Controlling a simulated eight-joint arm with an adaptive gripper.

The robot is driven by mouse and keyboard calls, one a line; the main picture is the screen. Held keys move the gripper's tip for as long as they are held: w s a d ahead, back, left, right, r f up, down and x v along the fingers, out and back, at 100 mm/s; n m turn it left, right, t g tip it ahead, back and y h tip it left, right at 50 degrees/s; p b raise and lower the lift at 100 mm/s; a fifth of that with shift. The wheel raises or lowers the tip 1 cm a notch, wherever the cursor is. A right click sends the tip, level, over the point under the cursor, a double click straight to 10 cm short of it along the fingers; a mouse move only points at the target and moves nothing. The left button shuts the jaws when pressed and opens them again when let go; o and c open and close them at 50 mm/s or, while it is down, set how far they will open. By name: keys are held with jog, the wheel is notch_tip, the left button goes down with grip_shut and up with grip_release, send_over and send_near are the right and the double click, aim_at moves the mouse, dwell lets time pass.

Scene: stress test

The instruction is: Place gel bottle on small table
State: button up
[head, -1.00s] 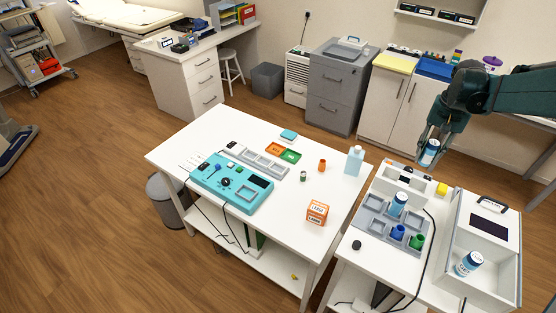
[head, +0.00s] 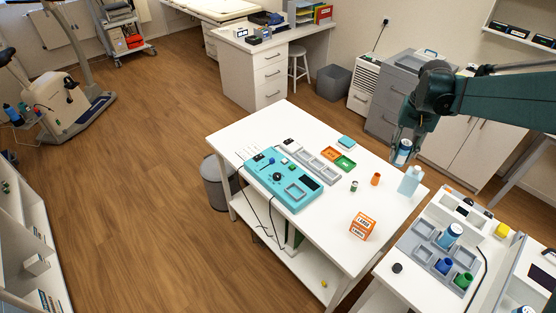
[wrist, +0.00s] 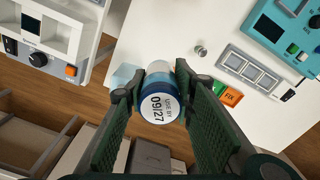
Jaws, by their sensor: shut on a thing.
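My gripper (head: 402,158) is shut on a blue-and-white gel bottle (head: 402,153), held in the air near the far right corner of the white table (head: 330,215). In the wrist view the gripper (wrist: 165,85) has a finger on each side of the gel bottle (wrist: 157,103); its blue-ringed white end reads "USE BY 09/27". The table also shows in the wrist view (wrist: 165,40).
The table holds a teal device (head: 283,180), grey tray (head: 312,162), orange cup (head: 376,179), small grey-green jar (head: 354,186) and orange box (head: 362,226). A side table at right has a grey caddy (head: 420,248) with a similar bottle (head: 449,236). The table's front middle is clear.

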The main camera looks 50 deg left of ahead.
jog(key=s+a+n+p, duration=0.1)
jog(key=s+a+n, duration=0.7)
jog(key=s+a, duration=2.65)
jog(key=s+a+f+n+p, duration=0.15)
jog(key=s+a, duration=0.35)
jog(key=s, duration=1)
jog(key=s+a+n, duration=0.3)
jog(key=s+a, duration=0.2)
jog(key=s, duration=1)
jog(key=s+a+n, duration=0.3)
jog(key=s+a, duration=0.2)
jog(key=s, duration=1)
jog(key=s+d+f+n, duration=0.15)
jog(key=s+d, duration=0.25)
jog(key=s, duration=1.1)
jog(key=s+d+n, duration=0.3)
jog(key=s+d, duration=0.1)
jog(key=s, duration=1.1)
jog(key=s+d+f+n, duration=0.15)
jog(key=s+d, duration=0.25)
jog(key=s, duration=1.1)
jog(key=s+d+n+p, duration=0.1)
jog(key=s+d+n, duration=0.6)
jog(key=s+d, duration=2.6)
jog(key=shift+s+f+n, duration=0.35)
jog(key=shift+s, duration=0.35)
